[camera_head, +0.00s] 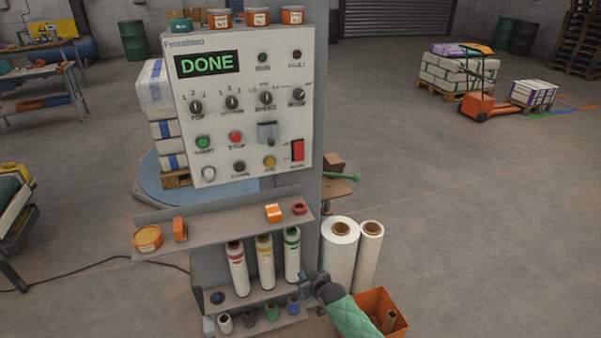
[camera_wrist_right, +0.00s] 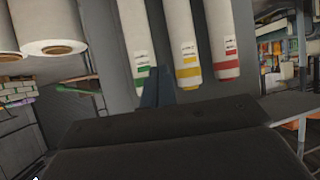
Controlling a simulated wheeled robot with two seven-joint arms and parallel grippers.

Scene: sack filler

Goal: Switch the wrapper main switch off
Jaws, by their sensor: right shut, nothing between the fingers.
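The wrapper's control panel (camera_head: 240,110) is a pale upright box on a grey column, and its display (camera_head: 207,64) reads DONE in green. A red rocker switch (camera_head: 297,150) sits in a dark frame at the panel's lower right; its label is too small to read, and I cannot tell its position. My right gripper (camera_head: 308,279) is shut and empty, well below the panel, beside the lower shelves. In the right wrist view its dark fingers (camera_wrist_right: 157,86) point at the white bottles, with the panel out of view. My left gripper is not in view.
A shelf (camera_head: 225,228) with orange items juts out below the panel. White bottles with red, yellow (camera_head: 264,248) and green bands stand underneath. Tall film rolls (camera_head: 340,255) and an orange bin (camera_head: 385,305) stand right of the column. The floor further right is open.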

